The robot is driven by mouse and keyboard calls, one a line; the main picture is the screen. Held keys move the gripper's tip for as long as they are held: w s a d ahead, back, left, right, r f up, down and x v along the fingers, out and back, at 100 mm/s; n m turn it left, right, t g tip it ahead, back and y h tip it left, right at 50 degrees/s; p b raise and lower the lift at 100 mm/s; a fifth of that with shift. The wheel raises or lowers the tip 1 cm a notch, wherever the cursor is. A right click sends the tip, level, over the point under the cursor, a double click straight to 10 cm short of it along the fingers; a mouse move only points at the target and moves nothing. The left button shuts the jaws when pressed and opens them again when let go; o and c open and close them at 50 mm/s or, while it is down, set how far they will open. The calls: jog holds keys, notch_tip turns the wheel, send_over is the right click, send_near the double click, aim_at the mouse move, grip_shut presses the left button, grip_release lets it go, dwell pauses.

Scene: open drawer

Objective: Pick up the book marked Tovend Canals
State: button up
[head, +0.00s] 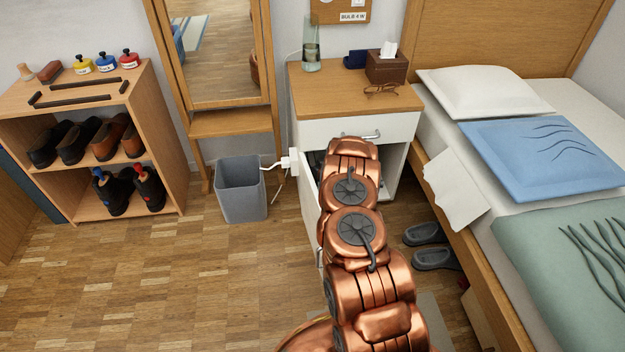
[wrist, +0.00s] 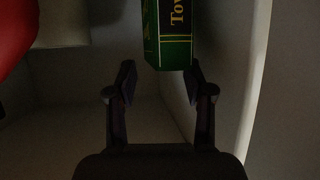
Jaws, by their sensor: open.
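The green book (wrist: 167,45) shows at the top middle of the wrist view. In the head view my copper arm covers the opened part of the nightstand (head: 350,100), and the book and gripper are hidden there.
A red object (wrist: 14,35) and a pale object (wrist: 63,22) are at the left of the wrist view. A light wall (wrist: 235,85) runs close on the right. The bed (head: 470,240) stands right of the nightstand, a grey bin (head: 241,188) left of it.

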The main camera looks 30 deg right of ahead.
aim_at(314, 163)
jog(key=shift+w+f, duration=0.45)
jog(key=shift+f, duration=0.15)
jog(key=shift+w+d+b, duration=0.15)
jog(key=shift+w+b, duration=0.15)
jog(key=shift+w, duration=0.05)
jog(key=shift+w+f, duration=0.3)
jog(key=shift+w, duration=0.25)
grip_shut()
